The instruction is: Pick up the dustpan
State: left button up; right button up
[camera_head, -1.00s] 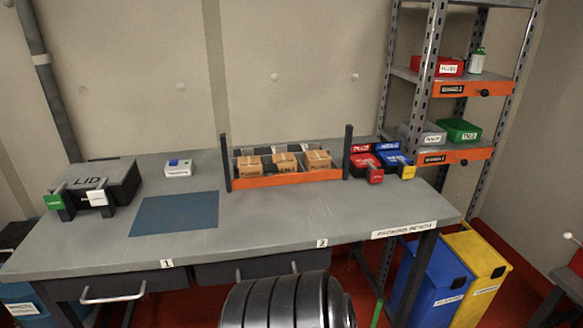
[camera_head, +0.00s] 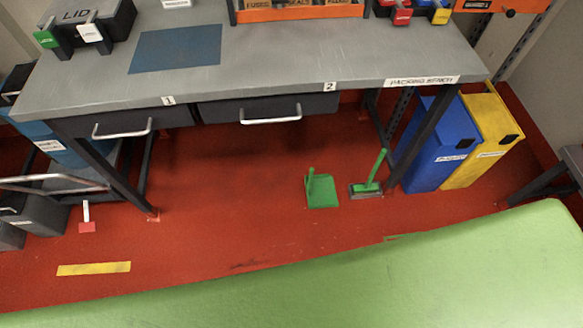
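The dustpan (camera_head: 322,193) is green, with a short green handle standing up at its back left. It lies on the red floor, in front of the packing bench and below its right-hand part. A hand brush (camera_head: 368,189) with a green handle and a grey head stands just to its right, its handle tilted up to the right. The two are close but apart. Neither of my grippers shows in the view.
The grey packing bench (camera_head: 290,62) spans above, with two drawers and dark legs. A blue bin (camera_head: 437,150) and a yellow bin (camera_head: 490,130) stand right of the brush. A small red-and-white item (camera_head: 87,222) and yellow floor strip (camera_head: 94,269) lie left. The floor between is clear.

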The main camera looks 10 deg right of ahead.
aim_at(321, 191)
jog(key=z, duration=0.7)
